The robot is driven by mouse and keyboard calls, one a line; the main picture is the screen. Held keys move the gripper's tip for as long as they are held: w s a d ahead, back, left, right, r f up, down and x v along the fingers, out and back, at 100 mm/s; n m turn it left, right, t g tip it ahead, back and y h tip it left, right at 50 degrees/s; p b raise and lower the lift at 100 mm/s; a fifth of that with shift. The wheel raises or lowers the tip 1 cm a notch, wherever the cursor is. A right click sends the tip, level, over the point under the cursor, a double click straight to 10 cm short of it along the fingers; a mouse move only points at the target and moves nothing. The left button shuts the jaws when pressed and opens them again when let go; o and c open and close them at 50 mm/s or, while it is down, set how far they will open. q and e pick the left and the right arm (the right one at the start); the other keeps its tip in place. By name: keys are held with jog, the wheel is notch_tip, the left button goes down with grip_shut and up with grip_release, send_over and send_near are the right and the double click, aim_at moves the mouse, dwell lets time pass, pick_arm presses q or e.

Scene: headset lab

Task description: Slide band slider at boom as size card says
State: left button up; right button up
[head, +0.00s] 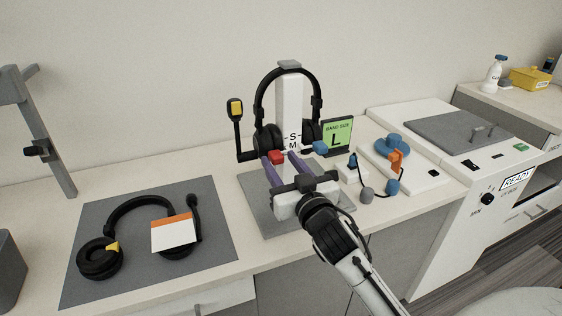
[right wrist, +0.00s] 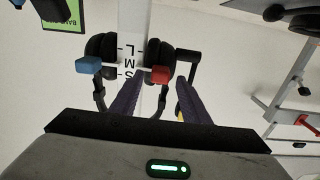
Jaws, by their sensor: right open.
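A black headset (head: 260,97) hangs on a white post (head: 290,95) marked with size letters; its boom (head: 237,128) with a yellow tip is on the left. A red slider (head: 277,157) is on the boom side and a blue slider (head: 320,148) on the other. The green size card (head: 337,136) reads "BAND SIZE L". My right gripper (head: 280,162) is open, its purple fingers reaching toward the red slider. In the right wrist view the red slider (right wrist: 160,74) shows between the fingertips, roughly level with the S mark; contact cannot be told. My left gripper is out of view.
A second headset (head: 100,258) with an orange-and-white card (head: 173,234) lies on a grey mat (head: 215,245) at left. Blue and orange parts (head: 395,160) stand right of the post. A machine (head: 487,200) showing "READY" is farther right.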

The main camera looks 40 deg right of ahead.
jog(key=shift+w, duration=0.3)
